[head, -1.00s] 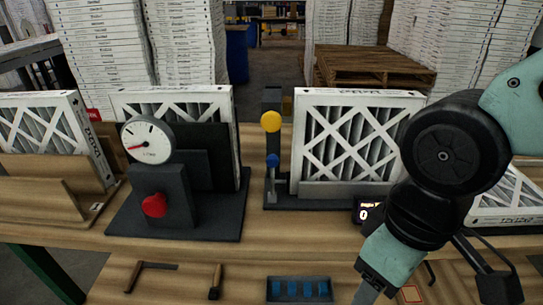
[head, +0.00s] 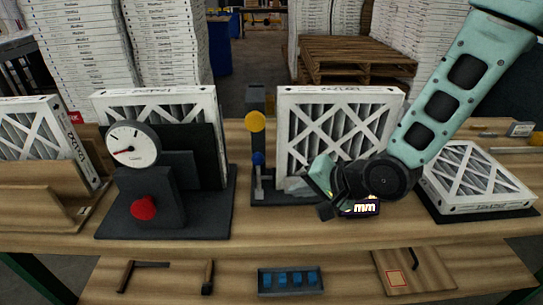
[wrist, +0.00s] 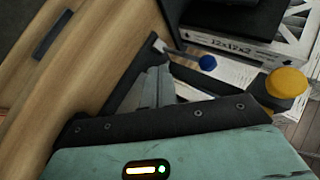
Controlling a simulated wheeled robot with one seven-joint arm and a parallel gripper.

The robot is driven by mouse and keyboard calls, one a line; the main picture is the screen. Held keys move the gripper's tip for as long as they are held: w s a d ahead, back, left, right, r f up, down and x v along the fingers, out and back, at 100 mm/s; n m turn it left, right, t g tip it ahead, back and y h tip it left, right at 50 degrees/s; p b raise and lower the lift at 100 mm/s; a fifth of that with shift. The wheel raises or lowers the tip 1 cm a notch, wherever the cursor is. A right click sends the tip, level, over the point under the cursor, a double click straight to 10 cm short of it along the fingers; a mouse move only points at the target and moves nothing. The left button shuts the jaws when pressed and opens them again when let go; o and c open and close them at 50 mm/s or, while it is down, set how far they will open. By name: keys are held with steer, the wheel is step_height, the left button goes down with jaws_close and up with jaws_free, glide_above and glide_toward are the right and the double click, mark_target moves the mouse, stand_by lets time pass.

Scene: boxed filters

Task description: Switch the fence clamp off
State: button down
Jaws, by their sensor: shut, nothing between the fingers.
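A dark fixture (head: 257,102) stands at the middle of the bench, with a yellow knob (head: 256,121) on top and a short lever with a blue ball (head: 257,158) below it. Which part is the fence clamp is not labelled. A white-framed filter (head: 340,135) stands upright in this fixture. My gripper (head: 327,208) is to the right of the blue ball, in front of the filter, shut and empty. In the wrist view, the blue ball (wrist: 207,63) and yellow knob (wrist: 285,82) lie beyond and to the right of the fingers (wrist: 152,88), apparently apart from them.
At left is a gauge (head: 132,144) with a red knob (head: 143,208) below it. A lit display (head: 361,207) sits by my gripper. A filter (head: 470,178) lies at the right. A tray of blue pieces (head: 290,281) is on the lower shelf. The front of the bench is fairly clear.

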mark_target(259, 176)
steer(key=w+m+t+y, duration=0.1)
steer(key=m, duration=0.1)
steer(key=w+d+r+m+t+y, duration=0.1)
steer(key=w+m, duration=0.1)
steer(key=w+r+m+t+y, duration=0.1)
steer(key=m, duration=0.2)
steer(key=shift+w+d+r+t+p, duration=0.15)
steer(key=shift+w+r+t+p, duration=0.1)
steer(key=shift+t+p, duration=0.15)
steer(key=p+x, duration=0.3)
steer(key=x, duration=0.7)
